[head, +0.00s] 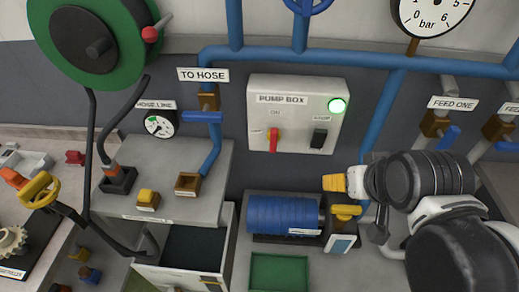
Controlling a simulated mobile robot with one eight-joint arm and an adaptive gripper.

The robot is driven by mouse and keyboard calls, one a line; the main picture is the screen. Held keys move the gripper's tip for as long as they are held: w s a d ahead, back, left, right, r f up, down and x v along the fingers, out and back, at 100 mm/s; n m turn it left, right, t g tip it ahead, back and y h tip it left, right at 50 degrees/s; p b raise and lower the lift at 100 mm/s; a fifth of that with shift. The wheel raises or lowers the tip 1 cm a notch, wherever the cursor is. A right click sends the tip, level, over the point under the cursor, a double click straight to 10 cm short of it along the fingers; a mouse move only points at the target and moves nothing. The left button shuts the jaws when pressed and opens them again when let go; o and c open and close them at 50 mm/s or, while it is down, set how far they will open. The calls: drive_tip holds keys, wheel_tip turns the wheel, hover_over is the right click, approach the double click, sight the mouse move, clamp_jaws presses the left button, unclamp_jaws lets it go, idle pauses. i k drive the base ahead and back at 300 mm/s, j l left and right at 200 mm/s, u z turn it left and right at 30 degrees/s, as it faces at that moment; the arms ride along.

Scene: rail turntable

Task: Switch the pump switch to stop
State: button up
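My gripper (364,195) is to the lower right of the box, apart from both controls. It is seen from the side beside yellow parts, and its finger opening is unclear.
A blue motor-like pump (283,215) stands below the box. Blue pipes (385,105) run above and to the right. The TO HOSE valve (202,117) and a pressure gauge (159,123) are left. An open drawer (190,273) and a green tray (278,273) are in front.

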sight(319, 136)
drive_tip(key=k+j, duration=0.1)
drive_tip(key=j, duration=0.25)
drive_tip(key=j+z, duration=0.1)
drive_tip(key=j, duration=0.25)
drive_tip(key=k+j, duration=0.15)
drive_tip(key=j, duration=0.2)
drive_tip(key=k+j+z, duration=0.15)
drive_tip(key=j, duration=0.15)
